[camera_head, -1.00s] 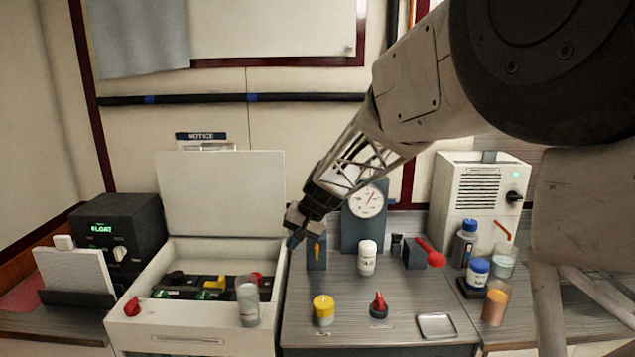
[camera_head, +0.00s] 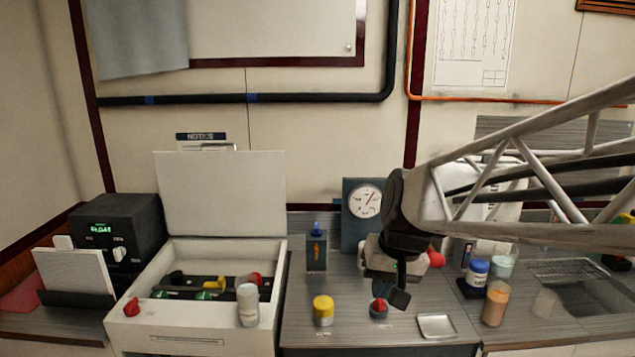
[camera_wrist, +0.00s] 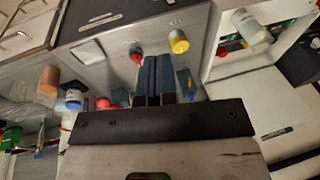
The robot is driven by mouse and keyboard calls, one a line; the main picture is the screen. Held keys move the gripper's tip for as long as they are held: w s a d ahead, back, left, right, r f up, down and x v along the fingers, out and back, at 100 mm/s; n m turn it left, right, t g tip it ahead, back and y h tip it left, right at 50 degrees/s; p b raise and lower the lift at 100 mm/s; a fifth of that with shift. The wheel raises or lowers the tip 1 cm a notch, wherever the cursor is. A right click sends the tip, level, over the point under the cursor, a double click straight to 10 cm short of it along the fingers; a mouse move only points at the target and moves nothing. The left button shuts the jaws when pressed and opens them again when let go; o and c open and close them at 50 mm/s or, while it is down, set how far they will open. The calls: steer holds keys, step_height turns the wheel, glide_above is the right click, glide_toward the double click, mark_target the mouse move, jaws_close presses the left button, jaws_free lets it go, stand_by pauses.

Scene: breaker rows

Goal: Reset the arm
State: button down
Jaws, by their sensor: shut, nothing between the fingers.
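My gripper (camera_head: 396,298) hangs over the right part of the counter in the head view, above and just right of a red-topped knob (camera_head: 379,309). In the wrist view my gripper's two dark blue fingers (camera_wrist: 156,75) are side by side, shut with nothing between them. The red knob (camera_wrist: 136,54) and a yellow-topped jar (camera_wrist: 179,42) lie beyond the fingertips there. My arm comes in from the right and hides part of the counter and the white cabinet behind it.
An open white box (camera_head: 131,324) with breaker rows inside stands left. A yellow jar (camera_head: 323,311), a metal tray (camera_head: 437,326), an orange jar (camera_head: 495,303) and a blue-capped jar (camera_head: 477,272) stand near my gripper. A gauge (camera_head: 367,201) stands behind.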

steer(key=s+d+f+h, duration=0.1)
steer(key=s+d, duration=0.2)
steer(key=s, duration=0.5)
steer(key=s+d+f+h, duration=0.1)
steer(key=s+d, duration=0.3)
steer(key=s, duration=0.4)
steer(key=shift+d+f+t, duration=0.15)
steer(key=shift+f+t, duration=0.15)
steer(key=shift+f, duration=0.25)
steer(key=c, duration=1.8)
jaws_free()
steer(key=shift+w, duration=0.1)
